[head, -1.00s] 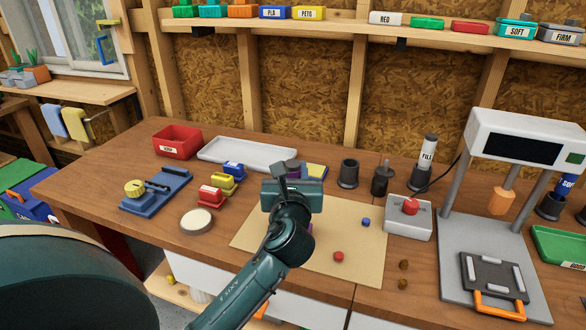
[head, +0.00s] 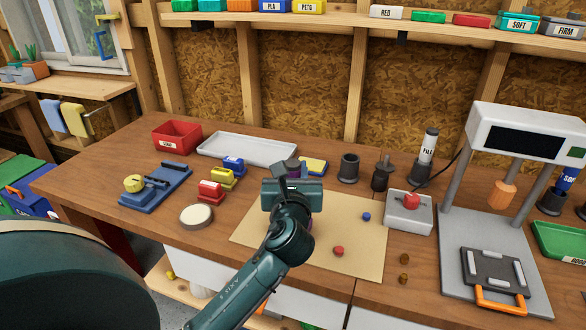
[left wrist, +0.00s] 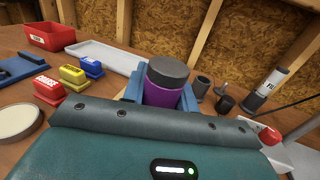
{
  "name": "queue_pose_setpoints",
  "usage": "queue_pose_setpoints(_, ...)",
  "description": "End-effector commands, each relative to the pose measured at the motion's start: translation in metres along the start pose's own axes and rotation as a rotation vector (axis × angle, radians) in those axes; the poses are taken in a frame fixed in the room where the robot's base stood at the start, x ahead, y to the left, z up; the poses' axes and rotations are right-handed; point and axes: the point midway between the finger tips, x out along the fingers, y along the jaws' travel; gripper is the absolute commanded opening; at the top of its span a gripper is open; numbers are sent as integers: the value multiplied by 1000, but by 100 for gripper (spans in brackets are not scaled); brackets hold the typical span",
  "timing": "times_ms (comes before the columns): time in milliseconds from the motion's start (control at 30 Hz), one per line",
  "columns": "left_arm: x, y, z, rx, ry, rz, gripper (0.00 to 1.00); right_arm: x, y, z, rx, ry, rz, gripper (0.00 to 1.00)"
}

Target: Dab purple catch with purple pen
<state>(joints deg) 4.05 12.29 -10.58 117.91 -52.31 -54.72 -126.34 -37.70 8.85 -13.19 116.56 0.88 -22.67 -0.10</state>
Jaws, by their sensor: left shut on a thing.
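My left gripper (head: 290,174) reaches over the tan mat (head: 355,255) on the workbench. In the left wrist view the gripper (left wrist: 160,90) is shut on a thick purple pen (left wrist: 163,97) with a dark grey top, held upright between blue fingers. In the head view the pen's dark top (head: 293,163) shows just beyond the gripper. A small purple patch (head: 310,224) shows at the right edge of my wrist. I cannot tell whether it is the purple catch or part of the pen. The pen's lower end is hidden. My right gripper is not in view.
On the mat are a blue piece (head: 366,216) and a red piece (head: 338,251). Yellow, blue and red stamp-like blocks (head: 211,190) and a round pad (head: 196,215) stand left. Dark cups (head: 348,168) and a red-button box (head: 408,212) stand right.

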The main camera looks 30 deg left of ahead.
Motion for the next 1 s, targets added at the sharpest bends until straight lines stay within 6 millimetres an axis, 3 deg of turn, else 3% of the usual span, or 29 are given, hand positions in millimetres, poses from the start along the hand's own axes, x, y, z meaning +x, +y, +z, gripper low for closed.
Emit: queue_pose_setpoints(1000,0,0,-12,1,4,0,0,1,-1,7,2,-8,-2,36)
